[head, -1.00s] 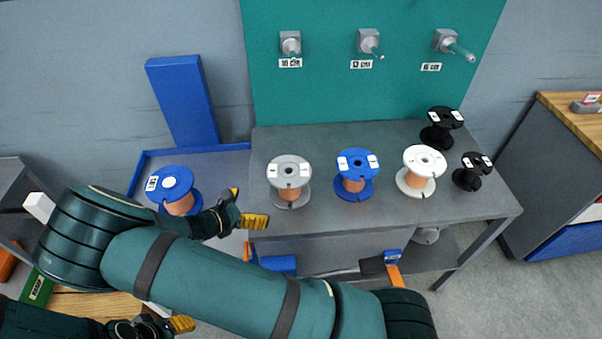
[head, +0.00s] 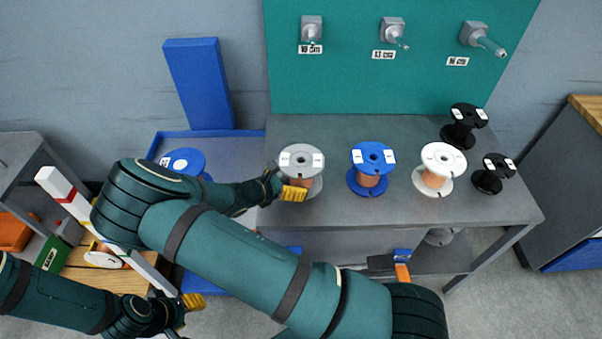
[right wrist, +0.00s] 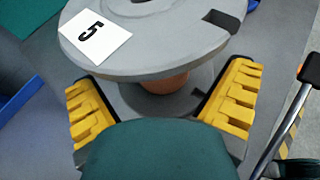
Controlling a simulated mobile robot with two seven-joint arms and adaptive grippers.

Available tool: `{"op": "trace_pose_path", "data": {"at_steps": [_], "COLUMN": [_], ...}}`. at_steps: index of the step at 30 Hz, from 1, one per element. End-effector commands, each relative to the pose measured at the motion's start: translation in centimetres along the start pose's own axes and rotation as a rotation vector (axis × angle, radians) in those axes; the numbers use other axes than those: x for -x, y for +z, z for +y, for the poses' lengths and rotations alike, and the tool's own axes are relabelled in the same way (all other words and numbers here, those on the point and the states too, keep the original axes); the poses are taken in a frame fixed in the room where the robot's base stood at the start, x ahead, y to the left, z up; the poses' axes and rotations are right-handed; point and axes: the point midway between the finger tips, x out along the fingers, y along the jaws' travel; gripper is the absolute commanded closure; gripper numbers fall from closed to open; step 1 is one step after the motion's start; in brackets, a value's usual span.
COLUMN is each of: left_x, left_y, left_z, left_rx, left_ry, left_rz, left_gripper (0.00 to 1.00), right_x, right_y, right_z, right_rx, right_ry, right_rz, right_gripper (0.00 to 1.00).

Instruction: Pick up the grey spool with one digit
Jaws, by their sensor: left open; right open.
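The grey spool (head: 301,155) with copper-coloured winding stands upright on the grey table. In the right wrist view the same grey spool (right wrist: 150,55) shows a white label reading 5 on its top flange. My right gripper (head: 287,187) is at the front of this spool. In the right wrist view my right gripper (right wrist: 163,90) is open, with yellow fingers on either side of the spool, below the top flange level; I cannot tell whether they touch it. My left gripper (head: 180,303) is open and empty at the lower left, away from the spools.
A blue spool (head: 370,160), a white spool (head: 440,160) and two black spools (head: 464,120) stand to the right on the table (head: 400,205). Another blue spool (head: 183,160) is partly hidden behind my right arm. Pegs (head: 393,30) stick out of the green board (head: 350,80).

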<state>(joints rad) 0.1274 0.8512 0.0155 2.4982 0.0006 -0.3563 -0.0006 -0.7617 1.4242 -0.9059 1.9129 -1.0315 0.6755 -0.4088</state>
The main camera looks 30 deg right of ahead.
Motion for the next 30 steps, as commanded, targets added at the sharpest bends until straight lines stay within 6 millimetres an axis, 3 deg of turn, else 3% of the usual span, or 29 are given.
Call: {"op": "trace_pose_path", "data": {"at_steps": [9, 19, 25, 30], "left_x": [-1.5, -1.5, -1.5, -1.5], "left_y": [-0.1, -0.2, -0.2, -0.2], "left_z": [-0.6, -0.6, -0.6, -0.6], "left_rx": [-0.001, -0.001, -0.001, -0.001], "left_ry": [0.0, 0.0, 0.0, 0.0], "left_rz": [0.007, 0.008, 0.008, 0.008], "left_gripper": [0.53, 0.53, 0.53, 0.53], "right_x": [-4.3, -4.9, -4.8, -4.8], "right_y": [-0.6, -0.5, -0.5, -0.4], "right_z": [0.0, 0.0, 0.0, 0.1], "right_rx": [0.0, 0.001, 0.001, 0.0], "right_ry": [-0.002, 0.0, -0.001, -0.001], "right_rz": [-0.001, 0.0, 0.0, -0.002], "right_gripper": [0.0, 0.0, 0.7, 0.73]}}
